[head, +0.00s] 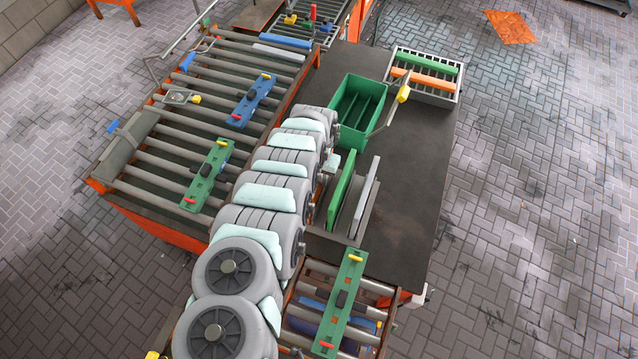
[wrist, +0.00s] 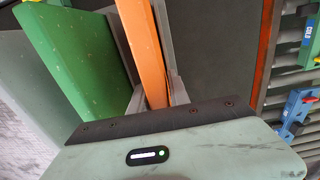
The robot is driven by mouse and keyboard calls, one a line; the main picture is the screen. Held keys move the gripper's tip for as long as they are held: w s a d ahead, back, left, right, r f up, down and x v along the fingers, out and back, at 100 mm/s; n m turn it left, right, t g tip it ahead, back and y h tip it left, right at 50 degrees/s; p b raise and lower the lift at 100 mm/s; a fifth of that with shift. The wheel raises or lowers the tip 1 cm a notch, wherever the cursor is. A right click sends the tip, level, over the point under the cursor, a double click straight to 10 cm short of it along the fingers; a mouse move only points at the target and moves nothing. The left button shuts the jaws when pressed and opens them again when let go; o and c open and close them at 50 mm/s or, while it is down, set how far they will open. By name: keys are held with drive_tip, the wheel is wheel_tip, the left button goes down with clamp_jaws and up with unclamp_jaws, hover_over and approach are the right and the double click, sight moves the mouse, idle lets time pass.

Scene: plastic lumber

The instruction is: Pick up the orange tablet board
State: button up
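In the wrist view an orange board (wrist: 142,45) stands on edge between the two grey fingers of my gripper (wrist: 155,98). The fingers lie close against both its faces, with no clear gap. A green board (wrist: 80,60) stands just left of it. In the head view my arm hides this orange board and most of my gripper; only a pale piece of the gripper (head: 331,163) shows beside the arm. The green board (head: 340,190) and a grey board (head: 367,195) stand in the rack there. Another orange board (head: 424,80) lies in a grey tray at the back right.
A roller conveyor (head: 150,163) with green and blue plates runs along the left. A green bin (head: 358,104) stands behind the rack. The grey tray (head: 447,101) also holds a green board (head: 428,63). The dark tabletop (head: 410,190) is clear right of the rack.

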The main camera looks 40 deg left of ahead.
clamp_jaws()
idle(1.0)
